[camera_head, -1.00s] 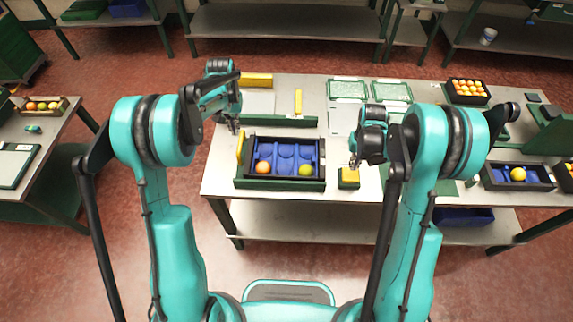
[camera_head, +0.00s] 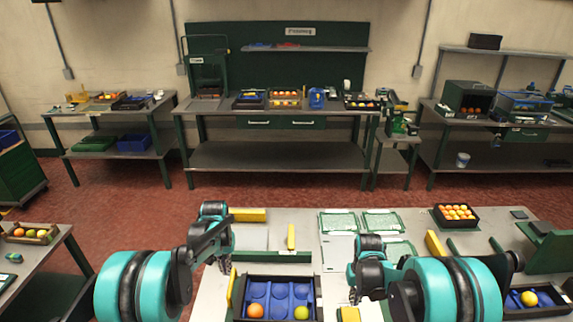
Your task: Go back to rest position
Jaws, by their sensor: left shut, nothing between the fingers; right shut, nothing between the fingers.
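My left gripper (camera_head: 224,266) is shut and empty, above the table by the back left corner of the dark tray (camera_head: 317,283). My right gripper (camera_head: 354,297) is shut and empty, just right of that tray and above a yellow block (camera_head: 349,314). The tray has a blue insert with round hollows. An orange fruit (camera_head: 255,311) sits in its front left hollow and a yellow-green fruit (camera_head: 302,313) in its front right one. Both arms are bent forward over the table, and the lower frame edge cuts them off.
The table (camera_head: 262,217) also holds clear green-edged trays (camera_head: 340,222), a crate of oranges (camera_head: 456,215) and a black tray with a yellow fruit (camera_head: 529,299). A side table with a fruit box (camera_head: 30,233) stands left. Red floor separates the table from the back benches (camera_head: 272,157).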

